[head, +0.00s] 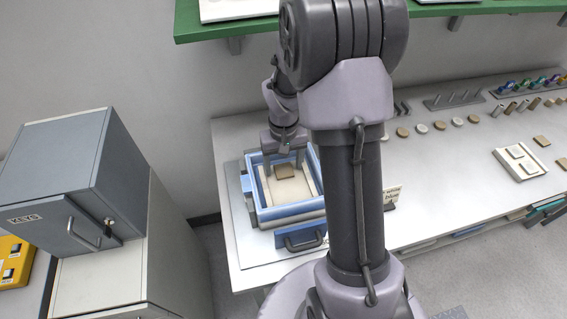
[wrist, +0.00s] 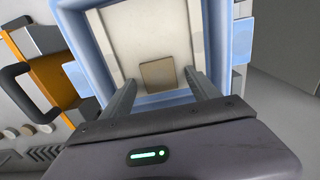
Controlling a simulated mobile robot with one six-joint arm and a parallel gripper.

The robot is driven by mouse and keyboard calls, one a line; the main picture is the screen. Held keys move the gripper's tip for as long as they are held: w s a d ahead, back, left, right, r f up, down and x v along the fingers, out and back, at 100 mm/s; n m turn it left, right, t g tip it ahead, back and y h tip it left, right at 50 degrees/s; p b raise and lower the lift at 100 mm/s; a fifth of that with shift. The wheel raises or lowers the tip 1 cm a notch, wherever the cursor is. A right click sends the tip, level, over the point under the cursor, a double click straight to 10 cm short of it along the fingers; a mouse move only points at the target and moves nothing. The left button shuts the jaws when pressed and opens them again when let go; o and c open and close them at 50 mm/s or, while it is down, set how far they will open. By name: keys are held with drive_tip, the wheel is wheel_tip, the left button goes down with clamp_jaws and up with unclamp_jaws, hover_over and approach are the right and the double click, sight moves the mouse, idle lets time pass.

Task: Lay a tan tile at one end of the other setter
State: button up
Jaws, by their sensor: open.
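A tan tile (head: 285,171) lies flat on a cream setter (head: 302,192) inside a blue-walled box. In the wrist view the tan tile (wrist: 157,75) lies near one end of this setter (wrist: 152,28). My gripper (head: 283,163) is open over the box, low above that end. In the wrist view its fingers (wrist: 162,80) stand apart on either side of the tile, with gaps between. A second setter (head: 507,157) on the bench at right bears two white tiles (head: 522,160). Two more tan tiles (head: 541,141) lie loose on the bench beside it.
A small sign (head: 390,195) stands right of the box, partly behind my arm. Discs (head: 438,126) and pegs line the bench's back. A green shelf (head: 430,8) hangs above; a grey cabinet (head: 60,165) stands left.

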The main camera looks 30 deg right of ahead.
wheel_tip(320, 180, up, 17)
drive_tip(key=p, duration=0.5)
drive_tip(key=shift+r, duration=0.2)
